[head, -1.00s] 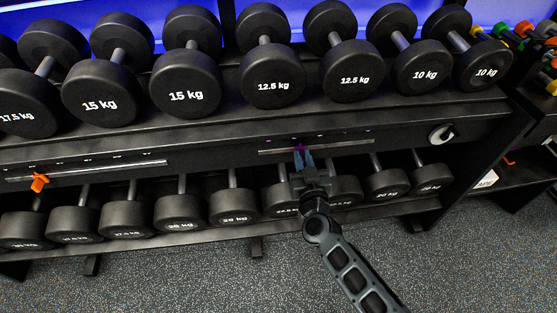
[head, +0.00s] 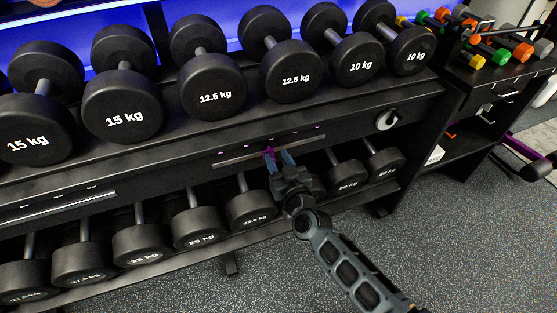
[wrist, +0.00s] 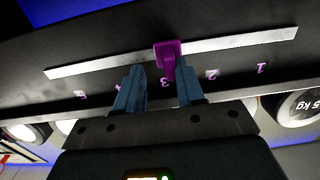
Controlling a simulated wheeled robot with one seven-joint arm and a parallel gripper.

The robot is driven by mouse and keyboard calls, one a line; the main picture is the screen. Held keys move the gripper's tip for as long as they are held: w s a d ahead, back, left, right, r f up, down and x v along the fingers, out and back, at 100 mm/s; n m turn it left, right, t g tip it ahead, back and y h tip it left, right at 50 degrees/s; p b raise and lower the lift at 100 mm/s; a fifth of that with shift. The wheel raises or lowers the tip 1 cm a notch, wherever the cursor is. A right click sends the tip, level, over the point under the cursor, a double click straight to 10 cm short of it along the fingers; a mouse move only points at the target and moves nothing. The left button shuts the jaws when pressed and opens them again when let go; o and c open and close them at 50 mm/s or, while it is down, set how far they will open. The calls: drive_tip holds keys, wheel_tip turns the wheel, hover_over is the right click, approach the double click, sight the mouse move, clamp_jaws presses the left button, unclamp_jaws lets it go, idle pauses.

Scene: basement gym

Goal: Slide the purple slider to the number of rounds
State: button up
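The purple slider (wrist: 167,58) sits on a light metal rail (wrist: 235,41) on the dark rack front. It is near the middle of a row of purple numbers; 1 (wrist: 262,68) and 2 (wrist: 212,75) show to its right, with partly covered marks to its left. In the head view the slider (head: 268,152) is small, on the rail (head: 232,160) between the dumbbell rows. My gripper (wrist: 160,84) is open, with its blue fingers apart on either side of the slider's lower part. The gripper also shows in the head view (head: 281,159).
Black dumbbells fill the shelf above (head: 213,86) and the shelf below (head: 196,225). A round dial (head: 387,120) is right of the rail. Another rail (head: 60,206) is at left. A small rack of coloured weights (head: 480,70) stands at right. Grey floor in front is open.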

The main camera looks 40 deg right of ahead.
drive_tip(key=shift+w+r, duration=0.1)
drive_tip(key=shift+r, duration=0.1)
drive_tip(key=p+v, duration=0.1)
drive_tip(key=v, duration=0.7)
drive_tip(key=shift+f+p, duration=0.15)
drive_tip(key=shift+p, duration=0.25)
drive_tip(key=s+a+r+n+y+p, duration=0.1)
drive_tip(key=s+a+r+y, duration=0.15)
drive_tip(key=s, duration=0.75)
drive_tip(key=s+a+r+n+y+p, duration=0.1)
drive_tip(key=s+a+r+n, duration=0.2)
drive_tip(key=s, duration=0.8)
drive_tip(key=s+a+r+g+y, duration=0.2)
drive_tip(key=s+a+r, duration=0.2)
drive_tip(key=s+r, duration=0.8)
wheel_tip(320, 180, up, 3)
drive_tip(key=shift+s+a+r+p, duration=0.1)
drive_tip(key=shift+s+a+p, duration=0.1)
drive_tip(key=shift+s+p, duration=0.2)
